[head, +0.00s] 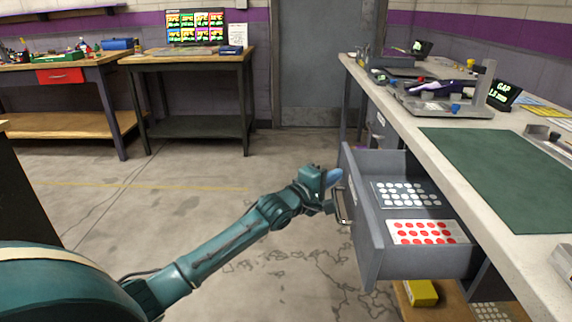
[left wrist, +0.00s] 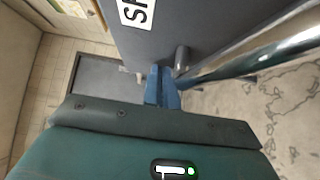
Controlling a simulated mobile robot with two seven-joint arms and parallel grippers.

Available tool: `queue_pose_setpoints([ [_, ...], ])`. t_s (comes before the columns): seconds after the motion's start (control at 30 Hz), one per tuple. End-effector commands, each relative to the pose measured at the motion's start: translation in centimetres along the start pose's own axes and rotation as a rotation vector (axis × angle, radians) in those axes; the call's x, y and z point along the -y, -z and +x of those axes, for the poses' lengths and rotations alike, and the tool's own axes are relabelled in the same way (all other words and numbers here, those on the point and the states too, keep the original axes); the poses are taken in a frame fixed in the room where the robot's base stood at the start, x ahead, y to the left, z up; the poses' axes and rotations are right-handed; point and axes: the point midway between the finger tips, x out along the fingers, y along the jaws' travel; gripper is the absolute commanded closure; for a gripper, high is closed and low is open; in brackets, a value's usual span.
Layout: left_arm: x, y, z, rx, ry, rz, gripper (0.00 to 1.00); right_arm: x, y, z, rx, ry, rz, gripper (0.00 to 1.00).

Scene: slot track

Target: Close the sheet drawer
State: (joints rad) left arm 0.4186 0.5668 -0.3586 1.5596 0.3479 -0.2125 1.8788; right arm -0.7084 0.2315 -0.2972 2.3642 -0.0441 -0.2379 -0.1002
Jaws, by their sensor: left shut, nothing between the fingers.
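The sheet drawer (head: 372,240) is a grey drawer pulled out from under the workbench at the right of the head view. Inside lie a sheet with white dots (head: 405,194) and a sheet with red dots (head: 427,232). Its metal bar handle (head: 343,208) is on the front; the handle also shows large in the left wrist view (left wrist: 250,52). My left gripper (head: 334,176) is at the drawer front, by the upper end of the handle. Its blue fingers (left wrist: 162,88) are shut with nothing between them, close to the front panel (left wrist: 185,25); contact is unclear. My right gripper is out of view.
The workbench top (head: 440,110) carries a green mat (head: 505,160) and a metal fixture (head: 450,98). A yellow box (head: 420,293) sits on a lower shelf under the drawer. The floor (head: 180,190) left of the drawer is clear.

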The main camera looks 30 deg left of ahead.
Motion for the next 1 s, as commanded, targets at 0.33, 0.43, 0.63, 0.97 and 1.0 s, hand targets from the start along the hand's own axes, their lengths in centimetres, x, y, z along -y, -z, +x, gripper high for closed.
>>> queue_pose_setpoints([
  [0.33, -0.1, -7.0, 6.9, 0.003, -0.003, -0.007, 1.0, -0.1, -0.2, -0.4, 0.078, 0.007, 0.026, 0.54],
  [0.43, -0.1, -8.6, 8.5, 0.003, -0.003, -0.005, 1.0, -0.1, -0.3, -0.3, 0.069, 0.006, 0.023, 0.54],
  [0.63, 0.0, -10.9, 10.9, 0.002, -0.003, -0.004, 1.0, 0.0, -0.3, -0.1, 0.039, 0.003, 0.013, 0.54],
  [0.97, 0.0, -12.5, 12.5, 0.001, -0.001, 0.0, 1.0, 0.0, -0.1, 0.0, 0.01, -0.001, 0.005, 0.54],
  [1.0, 0.0, -12.6, 12.5, 0.001, -0.001, 0.0, 1.0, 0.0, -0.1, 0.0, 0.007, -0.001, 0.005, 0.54],
])
